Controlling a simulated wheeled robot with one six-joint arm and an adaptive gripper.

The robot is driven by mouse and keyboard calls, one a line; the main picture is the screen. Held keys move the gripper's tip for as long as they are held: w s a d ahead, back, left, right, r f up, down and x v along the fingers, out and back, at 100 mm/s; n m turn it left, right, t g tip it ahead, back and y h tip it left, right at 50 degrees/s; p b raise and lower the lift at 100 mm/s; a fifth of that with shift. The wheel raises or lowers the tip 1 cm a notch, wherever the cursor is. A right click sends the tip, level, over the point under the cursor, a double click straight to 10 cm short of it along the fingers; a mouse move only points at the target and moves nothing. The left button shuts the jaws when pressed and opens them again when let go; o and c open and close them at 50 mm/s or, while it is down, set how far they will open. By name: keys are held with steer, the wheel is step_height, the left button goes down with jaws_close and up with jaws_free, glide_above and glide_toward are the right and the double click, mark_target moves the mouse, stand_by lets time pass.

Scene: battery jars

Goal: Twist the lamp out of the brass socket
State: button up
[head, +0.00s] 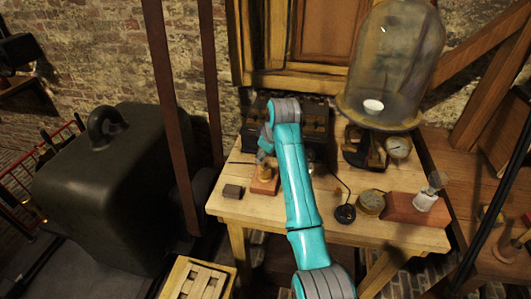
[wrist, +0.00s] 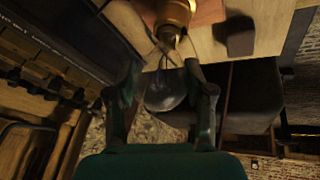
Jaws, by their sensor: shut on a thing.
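The lamp (wrist: 166,90) is a clear, dark-looking glass bulb between my gripper's fingers in the wrist view. The brass socket (wrist: 172,14) is directly beyond it, and the lamp's neck lines up with the socket's mouth. I cannot tell how deep the lamp's base sits. The socket (head: 266,172) stands on a reddish wooden block (head: 264,187) on the table in the head view. My gripper (wrist: 164,72) is shut on the lamp, one finger on each side. In the head view my gripper (head: 264,153) is above the socket, and my arm and gripper hide the lamp.
The wooden table (head: 300,222) carries a small dark block (head: 233,191), a black key (head: 345,214), a round brass instrument (head: 371,202) and another bulb (head: 437,180) on a reddish block. Battery jars (head: 318,118) stand behind. A glass dome (head: 395,60) stands at the back right.

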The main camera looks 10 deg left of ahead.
steer(key=n+g+y, duration=0.1)
steer(key=n, duration=0.2)
steer(key=shift+d+n, duration=0.1)
steer(key=shift+n, duration=0.3)
steer(key=shift+n+g+y, duration=0.3)
steer(key=shift+n+g, duration=0.3)
steer(key=shift+n, duration=0.7)
steer(key=n+g, duration=0.1)
steer(key=n, duration=0.1)
steer(key=shift+n, duration=0.4)
steer(key=n+g, duration=0.1)
steer(key=n, duration=0.2)
steer(key=shift+f+n+g, duration=0.1)
steer(key=shift+n+g, duration=0.2)
steer(key=shift+g, duration=0.1)
steer(key=shift+n+g, duration=0.3)
steer(key=shift+n, duration=0.4)
steer(key=shift+w+n+g, duration=0.1)
steer(key=shift+n+g, duration=0.5)
steer(key=shift+n, duration=1)
steer(key=shift+n, duration=0.3)
